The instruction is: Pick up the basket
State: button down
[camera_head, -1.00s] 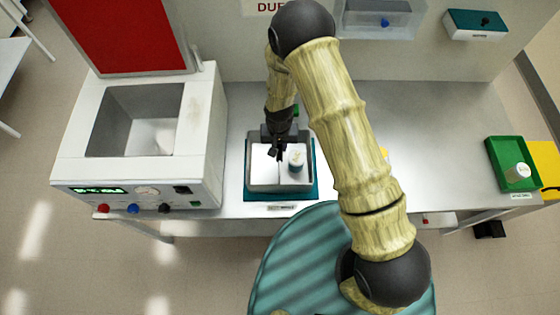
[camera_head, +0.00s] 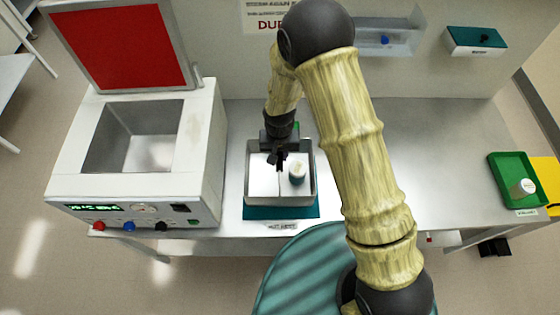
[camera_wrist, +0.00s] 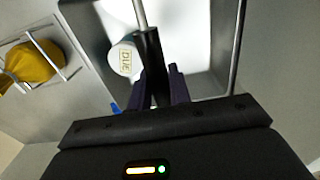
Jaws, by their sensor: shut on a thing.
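The basket (camera_head: 311,185) is a grey open box with a white inside and a thin divider or bar down its middle. It is over a teal mat (camera_head: 290,213) at the front of the bench. A white-capped jar (camera_head: 297,172) stands in its right half; in the wrist view the jar (camera_wrist: 122,60) reads "DUE". My gripper (camera_head: 277,160) reaches down over the basket's middle. In the wrist view my gripper (camera_wrist: 158,85) is shut on the basket's bar, and the basket's wall (camera_wrist: 238,45) shows at right. The basket appears slightly above the mat; the gap is hidden.
A white machine (camera_head: 205,150) with a red raised lid and an open well stands close at left. A green tray (camera_head: 510,182) with a jar is at the far right. The bench's right half is mostly clear. Boxes hang on the back wall.

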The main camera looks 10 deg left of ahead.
jog(key=shift+r+b, duration=0.55)
jog(key=shift+r, duration=1.85)
jog(key=shift+w, duration=0.1)
